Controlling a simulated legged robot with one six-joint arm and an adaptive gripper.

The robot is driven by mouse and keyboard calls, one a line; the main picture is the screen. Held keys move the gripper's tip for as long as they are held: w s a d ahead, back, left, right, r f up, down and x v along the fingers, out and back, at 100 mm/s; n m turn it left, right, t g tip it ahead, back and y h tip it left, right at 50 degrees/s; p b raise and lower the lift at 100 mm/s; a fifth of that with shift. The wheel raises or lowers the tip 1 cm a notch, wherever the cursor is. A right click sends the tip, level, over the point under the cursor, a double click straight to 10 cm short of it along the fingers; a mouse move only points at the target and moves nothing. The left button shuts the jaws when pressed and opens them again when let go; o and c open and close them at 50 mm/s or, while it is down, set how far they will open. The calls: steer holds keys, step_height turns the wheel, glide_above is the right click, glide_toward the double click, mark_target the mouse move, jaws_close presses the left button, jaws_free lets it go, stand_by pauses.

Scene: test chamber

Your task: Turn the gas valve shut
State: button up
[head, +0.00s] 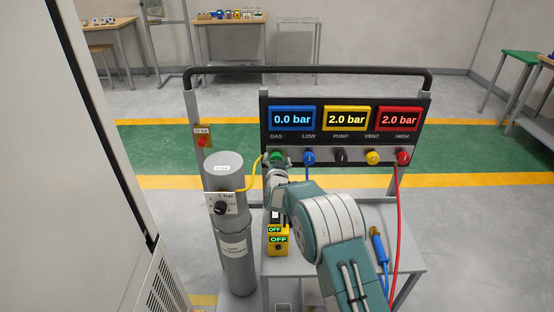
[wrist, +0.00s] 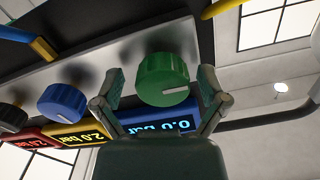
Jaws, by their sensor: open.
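The gas valve is a green knob (wrist: 163,79) on the grey strip of the panel. In the wrist view, which is upside down, its white mark points right and slightly up. My gripper (wrist: 161,84) is open, with one finger on each side of the knob. A gap shows on both sides, wider at the right finger. In the head view the green knob (head: 277,155) is at the left end of the row under GAS, partly hidden by my gripper (head: 277,168). The blue gas display (head: 293,119) reads 0.0 bar.
The blue LOW knob (head: 309,157), black PUMP knob (head: 341,156), yellow VENT knob (head: 373,157) and red HIGH knob (head: 403,157) sit to the right. A grey cylinder (head: 229,215) with a yellow hose (head: 249,181) stands left. A yellow box (head: 278,240) reads OFF.

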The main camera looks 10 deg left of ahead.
steer(key=shift+a, duration=0.25)
steer(key=c, duration=1.1)
steer(key=shift+c, duration=0.2)
